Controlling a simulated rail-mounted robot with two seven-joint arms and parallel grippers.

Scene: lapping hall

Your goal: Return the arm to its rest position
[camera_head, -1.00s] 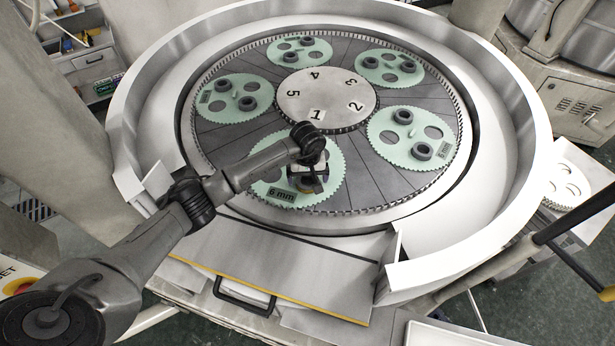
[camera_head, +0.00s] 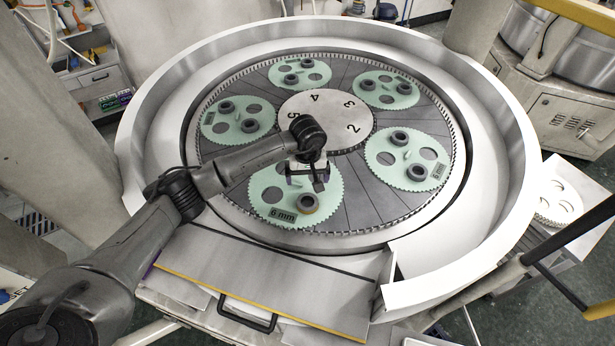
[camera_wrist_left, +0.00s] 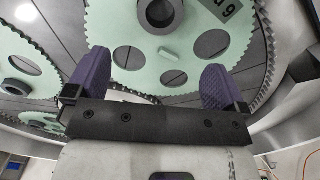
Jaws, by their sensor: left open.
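My left arm (camera_head: 150,215) comes in from the left in the head view and reaches over the lapping machine. Its left gripper (camera_head: 308,184) hangs above the near green carrier disc (camera_head: 275,180), the one labelled 6 mm. In the left wrist view the left gripper (camera_wrist_left: 155,88) has its two purple fingers wide apart, with nothing between them. A dark ring (camera_head: 307,203) with a brownish inside sits in the near disc; a ring (camera_wrist_left: 159,12) in a disc also shows ahead of the fingers. My right gripper is not in view.
Several other green discs (camera_head: 407,150) with dark rings lie on the round plate. A high pale rim (camera_head: 500,150) surrounds the plate, with a gap at the front. A front shelf (camera_head: 270,270) has a yellow edge. A dark rail (camera_head: 570,235) stands at the right.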

